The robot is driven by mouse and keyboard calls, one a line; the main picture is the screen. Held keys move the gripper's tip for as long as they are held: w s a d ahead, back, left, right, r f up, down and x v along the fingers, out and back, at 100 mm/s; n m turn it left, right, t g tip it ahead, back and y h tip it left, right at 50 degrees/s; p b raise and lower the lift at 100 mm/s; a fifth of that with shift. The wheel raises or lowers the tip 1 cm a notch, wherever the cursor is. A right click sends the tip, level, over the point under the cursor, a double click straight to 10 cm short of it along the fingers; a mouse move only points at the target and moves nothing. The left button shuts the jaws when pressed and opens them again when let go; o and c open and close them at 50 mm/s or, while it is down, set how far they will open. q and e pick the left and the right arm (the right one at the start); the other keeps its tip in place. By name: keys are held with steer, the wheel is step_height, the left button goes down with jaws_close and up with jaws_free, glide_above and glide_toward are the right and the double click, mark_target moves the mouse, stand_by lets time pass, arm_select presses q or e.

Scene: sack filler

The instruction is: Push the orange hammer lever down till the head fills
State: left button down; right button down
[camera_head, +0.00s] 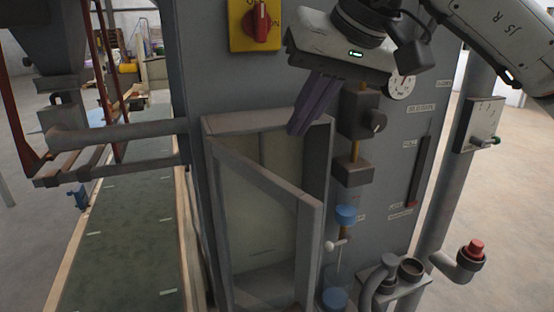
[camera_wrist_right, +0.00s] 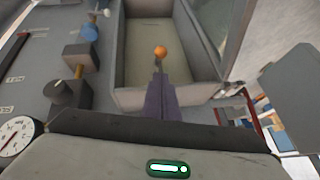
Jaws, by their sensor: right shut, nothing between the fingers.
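An orange ball knob (camera_wrist_right: 160,51), apparently the end of the hammer lever, shows in the right wrist view just beyond my fingertips. A short grey stem shows below it, and the rest of the lever is hidden behind my fingers. I cannot make out the lever in the head view. My right gripper (camera_head: 299,130) is shut and empty, its purple fingers pointing down at the top of the open cabinet (camera_head: 222,128). In the right wrist view the fingers (camera_wrist_right: 158,82) line up with the knob. I cannot tell whether they touch it. My left gripper is not in view.
The cabinet's door frame (camera_head: 311,240) stands open toward me. Right of it are a column of blue-capped fittings (camera_head: 346,215) and a slotted scale (camera_head: 420,172). A yellow plate with a red switch (camera_head: 262,24) is above. A green conveyor (camera_head: 124,230) runs at left.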

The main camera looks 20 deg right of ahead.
steer(key=x, duration=1.1)
steer(key=shift+p, duration=0.3)
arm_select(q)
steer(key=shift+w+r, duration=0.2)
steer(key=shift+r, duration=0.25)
